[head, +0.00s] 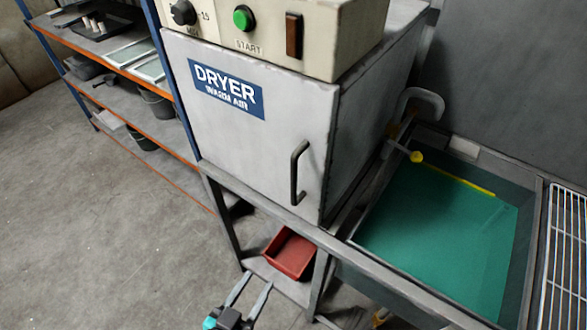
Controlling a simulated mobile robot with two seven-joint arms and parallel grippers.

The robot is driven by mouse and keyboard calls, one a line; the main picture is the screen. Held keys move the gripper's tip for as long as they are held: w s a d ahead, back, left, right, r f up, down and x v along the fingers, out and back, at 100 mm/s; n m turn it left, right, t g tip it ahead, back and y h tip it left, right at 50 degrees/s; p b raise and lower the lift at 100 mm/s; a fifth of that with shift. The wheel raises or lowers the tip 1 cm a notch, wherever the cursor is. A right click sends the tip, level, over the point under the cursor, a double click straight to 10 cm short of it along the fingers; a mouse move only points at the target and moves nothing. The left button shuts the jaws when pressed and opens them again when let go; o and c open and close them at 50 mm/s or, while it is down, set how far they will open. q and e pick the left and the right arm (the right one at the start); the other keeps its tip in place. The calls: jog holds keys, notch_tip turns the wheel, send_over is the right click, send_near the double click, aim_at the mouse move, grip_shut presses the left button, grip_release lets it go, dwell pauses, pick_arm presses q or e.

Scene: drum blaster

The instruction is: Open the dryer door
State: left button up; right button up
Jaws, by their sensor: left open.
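The dryer (360,110) is a pale metal box on a dark stand, with a blue label on its front reading DRYER WARM AIR. Its door (240,130) appears shut, flush with the front. A dark vertical bar handle (297,172) sits near the door's right edge. My left gripper (258,279) is low in the picture, below the handle and apart from it. Its two grey fingers are spread open and nothing shows between them. My right gripper is not in view.
A control box (270,35) with a knob and a green button sits on top. A red tray (290,254) is on the stand's lower shelf. A sink with green liquid (440,230) and a wire rack (565,250) are right. Orange-edged shelves (130,75) stand left; the floor (110,230) is clear.

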aim_at(293, 179)
pick_arm(q)
notch_tip(293, 179, up, 17)
jog(key=w+d+t+h+p, duration=0.1)
jog(key=d+t+h+p, duration=0.1)
jog(key=t, duration=0.2)
jog(key=p+x, duration=0.1)
jog(key=x, duration=1.4)
jog(key=shift+w+a, duration=0.15)
jog(key=shift+w, duration=0.05)
jog(key=shift+c, duration=0.4)
grip_shut()
